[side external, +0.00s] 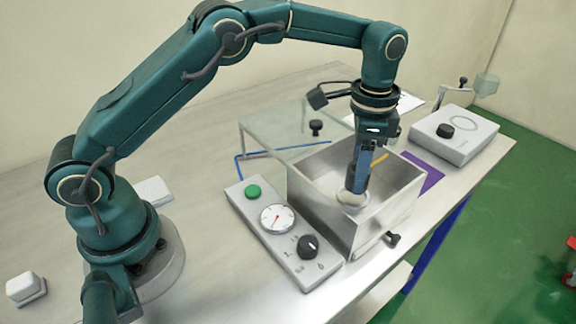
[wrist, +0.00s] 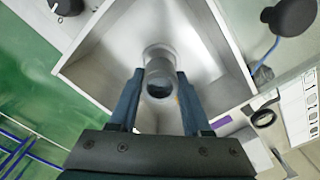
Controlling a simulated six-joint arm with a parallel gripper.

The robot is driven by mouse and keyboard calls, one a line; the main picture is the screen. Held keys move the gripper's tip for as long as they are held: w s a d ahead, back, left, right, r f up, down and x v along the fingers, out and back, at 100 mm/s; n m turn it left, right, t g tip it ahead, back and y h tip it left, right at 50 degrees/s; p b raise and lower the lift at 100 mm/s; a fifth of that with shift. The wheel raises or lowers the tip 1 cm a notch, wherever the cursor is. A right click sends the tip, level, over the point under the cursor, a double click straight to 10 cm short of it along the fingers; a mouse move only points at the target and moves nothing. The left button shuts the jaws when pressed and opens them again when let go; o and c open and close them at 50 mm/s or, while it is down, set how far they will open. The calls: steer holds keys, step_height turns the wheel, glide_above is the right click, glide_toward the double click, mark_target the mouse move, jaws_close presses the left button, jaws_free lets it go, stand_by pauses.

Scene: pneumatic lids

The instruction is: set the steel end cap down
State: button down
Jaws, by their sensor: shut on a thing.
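My gripper (side external: 359,178) reaches down into an open steel box (side external: 318,208). In the wrist view my gripper (wrist: 159,80) has its two blue fingers on either side of the steel end cap (wrist: 158,66), a round grey cylinder with a wider rim at its far end. The cap's pale rim (side external: 352,200) shows below the fingers in the side view, inside the box walls. The fingers hide part of the cap. I cannot tell whether its rim touches the box floor.
A control panel with a green button, gauge and black knob (side external: 308,247) stands left of the box. A clear raised lid (side external: 275,130) is behind it. A grey unit with a black knob (side external: 455,140) and a purple patch (side external: 432,180) lie right.

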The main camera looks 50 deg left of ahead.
steer(key=shift+f, duration=1.4)
steer(key=shift+f, duration=0.1)
steer(key=shift+c, duration=1.8)
jaws_free()
